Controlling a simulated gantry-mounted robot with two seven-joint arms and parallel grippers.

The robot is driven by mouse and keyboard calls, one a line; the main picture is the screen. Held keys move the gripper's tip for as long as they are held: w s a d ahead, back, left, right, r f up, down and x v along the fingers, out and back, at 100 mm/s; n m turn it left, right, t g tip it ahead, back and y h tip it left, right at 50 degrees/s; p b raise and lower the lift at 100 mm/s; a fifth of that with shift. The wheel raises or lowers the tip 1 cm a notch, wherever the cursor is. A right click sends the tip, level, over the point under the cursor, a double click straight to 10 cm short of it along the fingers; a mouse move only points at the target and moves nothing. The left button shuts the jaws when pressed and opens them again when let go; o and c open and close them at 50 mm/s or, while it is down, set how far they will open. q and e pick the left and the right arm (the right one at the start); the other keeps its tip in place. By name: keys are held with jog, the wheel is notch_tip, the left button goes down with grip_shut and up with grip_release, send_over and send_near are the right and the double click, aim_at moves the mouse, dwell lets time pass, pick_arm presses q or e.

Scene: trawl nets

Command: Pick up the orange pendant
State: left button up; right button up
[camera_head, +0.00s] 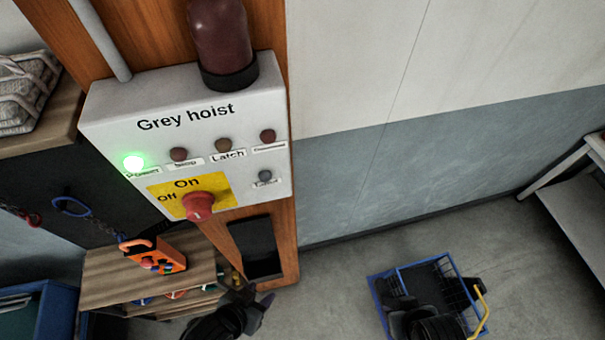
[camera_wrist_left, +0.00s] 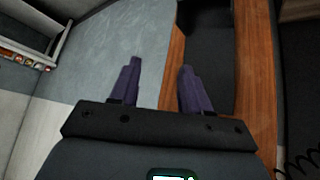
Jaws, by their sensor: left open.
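The orange pendant (camera_head: 160,256) is a small control box with coloured buttons. It sits at the wooden shelf unit, left of the post and below the hoist panel, with an orange hook-like top and a dark cable beside it. My left gripper (camera_head: 256,297) is low and to the right of the pendant, apart from it, in front of the post's foot. In the left wrist view my left gripper (camera_wrist_left: 160,68) is open and empty, and the pendant is not seen there. My right gripper (camera_head: 432,290) is at the bottom right over a blue wire basket; its jaw gap is unclear.
The Grey hoist panel (camera_head: 185,150) with its red knob and green lamp juts from the wooden post (camera_head: 286,225). A blue hook on a chain (camera_head: 72,206) hangs left of the pendant. The blue basket (camera_head: 376,287) stands on the floor. Grey floor lies open between.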

pick_arm(q)
jog(key=a+r+n+y, duration=0.2)
jog(key=a, duration=0.6)
jog(key=shift+w+a+r+n+g+y, duration=0.15)
jog(key=shift+a+r+n+g+y, duration=0.05)
jog(key=shift+r+n+g+y, duration=0.1)
jog(key=shift+s+a+n+g+y, duration=0.35)
jog(key=shift+s+a+g, duration=0.45)
jog(key=shift+s+a, duration=0.3)
jog(key=shift+c, duration=0.5)
jog(key=shift+s+f+g, duration=0.25)
jog(key=shift+s+g, duration=0.05)
jog(key=shift+s, duration=0.3)
jog(key=shift+c, duration=1.2)
jog(key=shift+m, duration=0.45)
